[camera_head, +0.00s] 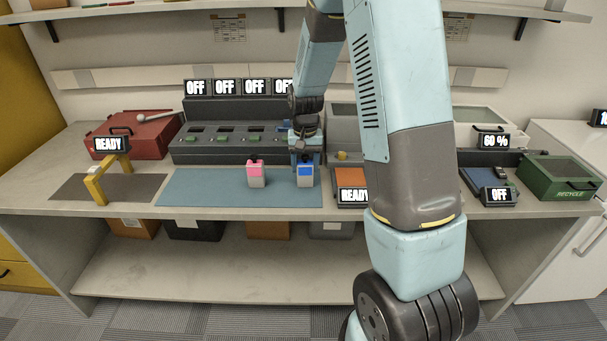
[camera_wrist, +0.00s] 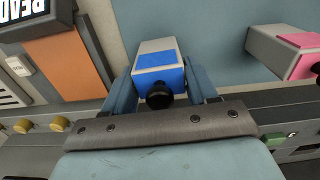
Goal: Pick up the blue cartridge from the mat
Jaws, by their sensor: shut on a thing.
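The blue cartridge (camera_head: 305,178) is a light grey block with a blue label and a black knob on top. It stands upright at the right end of the blue mat (camera_head: 205,188), its base about level with the pink cartridge's; I cannot tell whether it touches the mat. My gripper (camera_head: 306,160) is shut on it. In the wrist view, the blue cartridge (camera_wrist: 158,55) sits between my two light blue fingers (camera_wrist: 165,85). The pink cartridge (camera_head: 256,176) stands apart on the mat, to the left.
A row of chargers with "OFF" signs (camera_head: 225,140) stands behind the mat. An orange pad with a "READY" sign (camera_head: 353,196) lies close on the right. A yellow arch (camera_head: 96,188) stands on a dark mat at left. A green recycle bin (camera_head: 560,184) is far right.

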